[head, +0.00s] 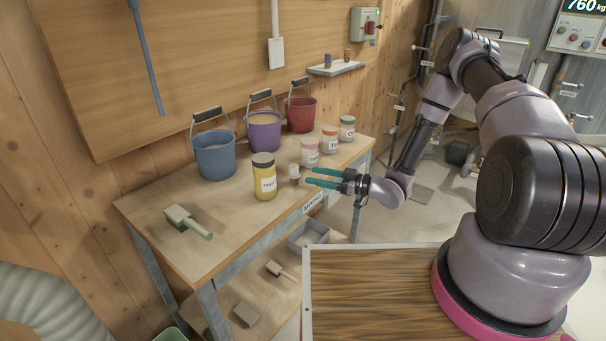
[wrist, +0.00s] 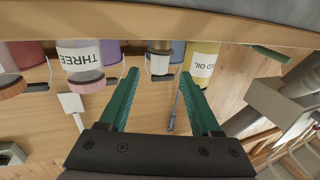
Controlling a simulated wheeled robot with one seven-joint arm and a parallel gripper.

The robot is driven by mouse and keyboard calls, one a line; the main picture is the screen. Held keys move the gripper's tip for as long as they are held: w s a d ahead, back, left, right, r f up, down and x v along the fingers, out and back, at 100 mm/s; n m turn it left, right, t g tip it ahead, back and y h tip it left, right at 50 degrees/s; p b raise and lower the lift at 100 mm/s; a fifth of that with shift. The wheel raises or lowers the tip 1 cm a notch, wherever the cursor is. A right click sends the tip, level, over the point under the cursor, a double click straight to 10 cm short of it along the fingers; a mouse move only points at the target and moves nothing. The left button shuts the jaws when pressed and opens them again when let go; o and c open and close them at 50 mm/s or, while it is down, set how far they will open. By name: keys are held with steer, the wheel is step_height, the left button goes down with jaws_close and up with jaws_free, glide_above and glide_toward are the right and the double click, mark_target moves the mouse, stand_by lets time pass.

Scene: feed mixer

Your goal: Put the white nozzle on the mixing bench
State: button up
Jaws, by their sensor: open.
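The mixing bench (head: 235,225) is a wooden table marked with a "MIXING" sign on its front edge. A small white piece (head: 294,172), which looks like the white nozzle, stands upright near the bench's front edge, beside the yellow jar. My gripper (head: 310,177) is open and level, its green fingers pointing left at the white piece from just to its right. In the wrist view, which looks upside down, the white piece (wrist: 159,64) shows between the fingertips of my gripper (wrist: 160,73), seemingly just beyond them. I cannot tell if they touch it.
The yellow jar (head: 264,178) and a pink-lidded jar (head: 310,152) flank the white piece closely. Blue (head: 214,155), purple (head: 263,131) and red (head: 300,114) buckets stand behind. A green-grey scoop (head: 188,222) lies at left. A lower shelf holds a grey tray (head: 308,236).

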steer(key=w+d+r+m+t+h, duration=0.3)
steer(key=w+d+r+h, duration=0.6)
steer(key=w+d+r, duration=0.3)
steer(key=s+d+r+m+h, duration=0.2)
steer(key=d+r+m+h, duration=0.15)
steer(key=r, duration=0.45)
steer(key=s+d+r+m+h, duration=0.2)
steer(key=d+r+h, duration=0.1)
steer(key=d+r, duration=0.3)
steer(key=s+d+r+m+h, duration=0.25)
steer(key=s+r+m, duration=0.25)
steer(key=s+r, duration=0.8)
steer(key=s+a+r+m+g+y, duration=0.1)
steer(key=s+a+r+m, duration=0.1)
steer(key=s, duration=0.7)
steer(key=s+a+r+m+g+y, duration=0.1)
steer(key=s+a+r+m+y, duration=0.1)
steer(key=s, duration=0.7)
steer(key=shift+m, duration=0.35)
